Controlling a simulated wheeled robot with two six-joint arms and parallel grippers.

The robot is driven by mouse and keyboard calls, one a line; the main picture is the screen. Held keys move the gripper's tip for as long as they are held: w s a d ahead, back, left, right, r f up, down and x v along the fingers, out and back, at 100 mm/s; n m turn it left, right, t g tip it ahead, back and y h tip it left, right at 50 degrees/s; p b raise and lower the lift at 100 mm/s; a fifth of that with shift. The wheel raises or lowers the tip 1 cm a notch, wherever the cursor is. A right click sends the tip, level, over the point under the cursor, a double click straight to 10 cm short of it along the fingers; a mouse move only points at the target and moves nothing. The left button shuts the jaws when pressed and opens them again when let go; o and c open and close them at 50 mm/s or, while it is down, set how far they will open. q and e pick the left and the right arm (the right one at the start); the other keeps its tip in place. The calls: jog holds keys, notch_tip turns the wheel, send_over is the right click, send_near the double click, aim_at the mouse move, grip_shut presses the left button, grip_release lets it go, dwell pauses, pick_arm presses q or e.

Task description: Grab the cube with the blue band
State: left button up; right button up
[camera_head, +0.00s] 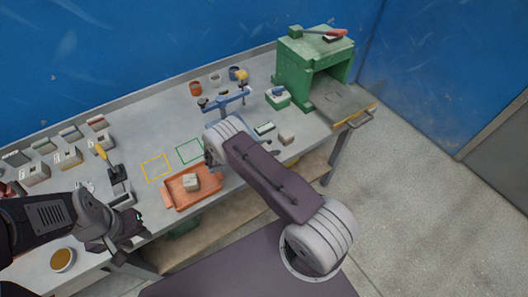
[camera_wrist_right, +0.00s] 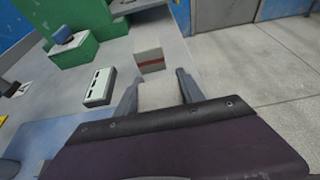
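A pale cube (camera_head: 191,184) sits in the orange tray (camera_head: 168,202) in the head view; I cannot make out a band on it. A small pale cube (camera_head: 287,138) stands on the bench to the right; in the right wrist view a cube (camera_wrist_right: 149,56) with a red band stands just beyond my right fingertips. No blue band is clear on any cube. My left gripper (camera_head: 128,240) is dark, over the bench's front left.
A green press-like box (camera_head: 293,75) stands at the back right, with a green block (camera_head: 278,97) by it. A blue clamp-like stand (camera_head: 228,101) is behind my right arm. A round cup (camera_head: 63,260) is at the front left.

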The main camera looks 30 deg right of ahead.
grip_shut()
jog(key=shift+r, duration=0.25)
jog(key=r, duration=0.4)
jog(key=shift+d+b, duration=0.25)
jog(key=shift+b, duration=0.15)
jog(key=s+d+r+b, duration=0.1)
jog(key=s+d+r, duration=0.4)
jog(key=d, duration=0.5)
jog(key=shift+s+r, duration=0.15)
jog(key=shift+r, duration=0.65)
